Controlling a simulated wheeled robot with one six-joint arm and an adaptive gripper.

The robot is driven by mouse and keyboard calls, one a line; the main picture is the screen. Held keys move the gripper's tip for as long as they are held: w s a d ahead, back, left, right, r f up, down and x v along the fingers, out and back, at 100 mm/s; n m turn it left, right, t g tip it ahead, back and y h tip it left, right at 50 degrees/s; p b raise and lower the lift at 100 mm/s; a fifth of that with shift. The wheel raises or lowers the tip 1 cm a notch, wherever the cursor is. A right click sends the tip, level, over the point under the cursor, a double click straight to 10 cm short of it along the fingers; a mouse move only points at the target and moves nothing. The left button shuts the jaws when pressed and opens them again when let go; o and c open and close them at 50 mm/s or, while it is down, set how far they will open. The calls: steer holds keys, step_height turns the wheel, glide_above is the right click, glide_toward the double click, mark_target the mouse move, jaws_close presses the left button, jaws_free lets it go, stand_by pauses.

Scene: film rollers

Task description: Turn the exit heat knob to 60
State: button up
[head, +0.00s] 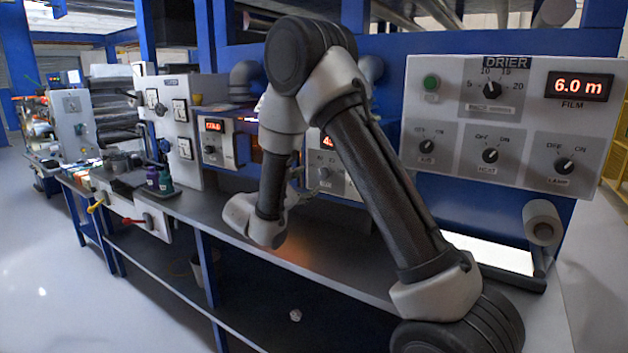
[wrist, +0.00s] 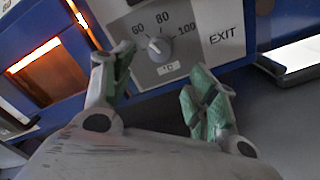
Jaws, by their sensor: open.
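In the head view the exit panel (head: 326,185) is partly hidden behind my arm.
A glowing orange window (wrist: 45,55) lies left of the panel. The bench top (head: 225,203) below is clear near the panel. The drier panel (head: 437,105) with several knobs stands right. Purple and green bottles (head: 165,180) stand on the bench at left.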

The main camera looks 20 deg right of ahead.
steer(key=v, duration=0.2)
steer(key=shift+s+a, duration=0.25)
steer(key=shift+a, duration=0.05)
steer(key=s+d+f+m+g+y, duration=0.2)
steer(key=s+d+m+g, duration=0.15)
steer(key=s+g, duration=0.4)
steer(key=s+d+f+m+g+y, duration=0.25)
steer(key=s+d+g, duration=0.2)
steer(key=s, duration=0.55)
steer(key=s+r+m+t+y, duration=0.3)
steer(key=s+r+m+y, duration=0.2)
steer(key=s, duration=0.4)
steer(key=s+a+r+m+t+y, duration=0.1)
steer(key=s+r+m+t+y, duration=0.2)
steer(key=s, duration=0.7)
steer(key=shift+a+r+m+y, duration=0.2)
steer(key=shift+r+m+y, duration=1.15)
steer(key=shift+r, duration=0.45)
